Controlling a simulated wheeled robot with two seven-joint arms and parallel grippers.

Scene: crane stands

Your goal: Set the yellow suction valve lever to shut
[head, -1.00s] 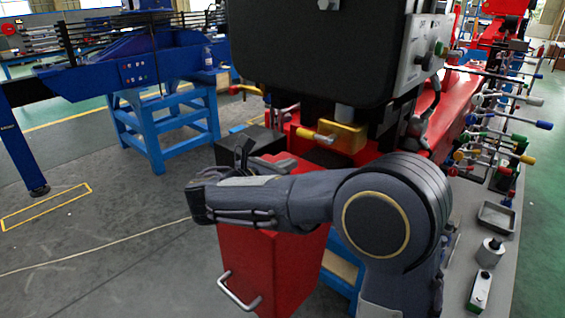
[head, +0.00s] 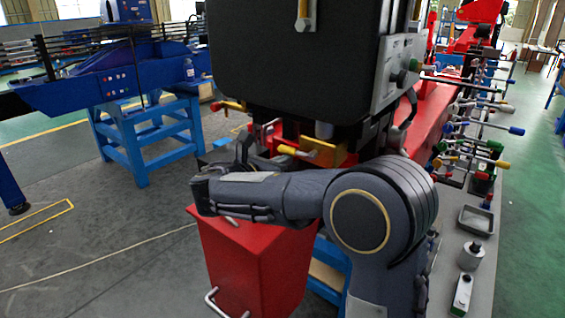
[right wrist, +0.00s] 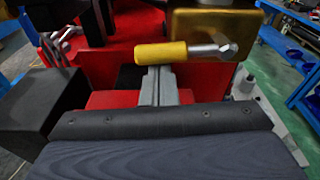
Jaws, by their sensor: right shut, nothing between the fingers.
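A yellow-handled lever (head: 292,151) with a metal end sits in front of a brass-coloured valve block (head: 328,150), below the big black box. In the right wrist view the yellow lever (right wrist: 160,53) lies roughly level, its metal end at the right by the brass block (right wrist: 212,22). My right gripper (right wrist: 158,78) is shut and empty, with its fingertips just below the handle in that picture; I cannot tell whether they touch it. In the head view my own arm partly hides the right gripper. My left gripper is out of view.
A large black box (head: 295,60) hangs above the valve block. A red cabinet (head: 255,255) stands below my right arm. A dark box (right wrist: 35,105) stands left of the gripper. Many coloured levers line the bench (head: 475,200) at the right.

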